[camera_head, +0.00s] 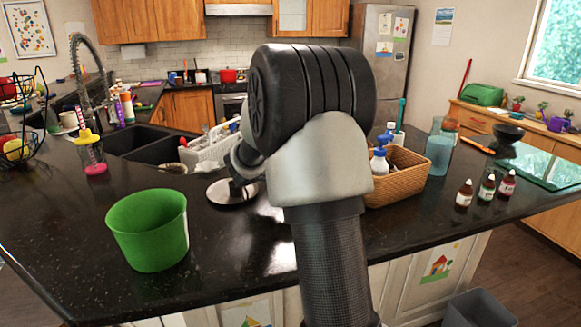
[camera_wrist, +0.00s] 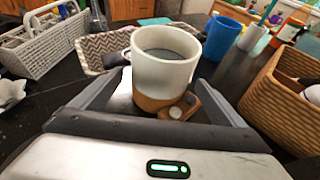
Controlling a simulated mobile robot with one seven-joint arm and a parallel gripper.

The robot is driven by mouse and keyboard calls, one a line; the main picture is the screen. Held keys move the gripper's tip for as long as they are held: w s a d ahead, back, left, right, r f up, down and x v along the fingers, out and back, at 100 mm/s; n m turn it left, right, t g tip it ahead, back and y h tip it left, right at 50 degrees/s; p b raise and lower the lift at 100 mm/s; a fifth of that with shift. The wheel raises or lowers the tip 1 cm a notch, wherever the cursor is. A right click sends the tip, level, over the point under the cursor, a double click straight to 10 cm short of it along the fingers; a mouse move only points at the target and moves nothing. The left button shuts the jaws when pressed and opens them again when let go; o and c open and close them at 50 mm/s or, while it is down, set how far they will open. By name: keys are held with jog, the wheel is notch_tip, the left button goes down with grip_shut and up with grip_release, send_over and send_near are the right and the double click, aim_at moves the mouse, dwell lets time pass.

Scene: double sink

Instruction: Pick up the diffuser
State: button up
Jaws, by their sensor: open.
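The likely diffuser is a white cup-shaped vessel (camera_wrist: 165,72) with a tan lower part, standing upright on the dark counter in the wrist view. A small tan piece with a pale round spot (camera_wrist: 184,108) is at its lower right. My gripper (camera_wrist: 160,84) is open, with one finger on each side of the vessel. I cannot tell whether either finger touches it. In the head view my arm covers the middle of the counter, and I cannot make out the vessel or the fingertips there.
A woven basket (camera_wrist: 285,108) stands close on the right, with bottles in it. A grey caddy (camera_wrist: 38,47) and a patterned tray (camera_wrist: 105,45) are behind at left; a blue cup (camera_wrist: 222,38) is behind at right. A green bucket (camera_head: 150,232) stands at the left.

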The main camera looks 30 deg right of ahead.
jog(key=shift+x, duration=1.55)
jog(key=shift+r, duration=0.1)
jog(key=c, duration=1.5)
